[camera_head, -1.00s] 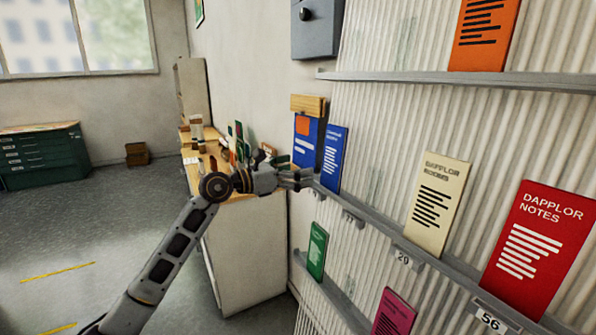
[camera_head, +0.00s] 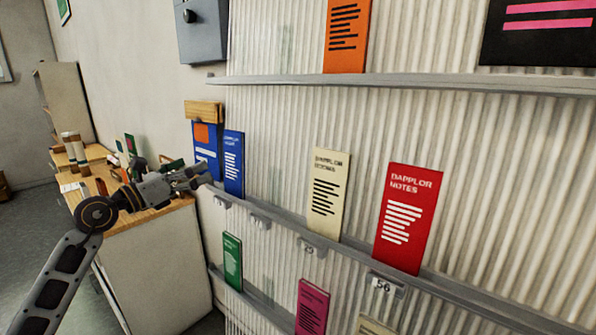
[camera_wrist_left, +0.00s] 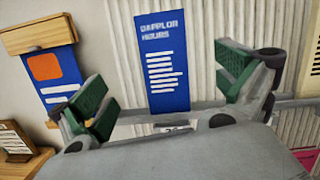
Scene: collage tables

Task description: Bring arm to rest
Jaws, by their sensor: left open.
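My left gripper (camera_head: 190,176) is open and empty in the head view, in front of the middle shelf's left end. In the left wrist view its two green-padded fingers (camera_wrist_left: 165,88) stand wide apart. A blue "Dapplor Hours" card (camera_wrist_left: 160,62) shows upright between them, beyond the fingertips and apart from them. The same blue card (camera_head: 233,163) stands on the shelf in the head view. Another blue card with an orange square (camera_head: 203,140) is left of it, under a wooden block (camera_head: 204,110). My right gripper is not in view.
The middle shelf rail (camera_head: 290,224) also bears a cream card (camera_head: 328,195) and a red card (camera_head: 407,218). Green (camera_head: 232,262) and pink (camera_head: 312,306) cards are lower. An orange card (camera_head: 346,36) is above. A cluttered wooden-topped cabinet (camera_head: 150,217) stands behind the left arm.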

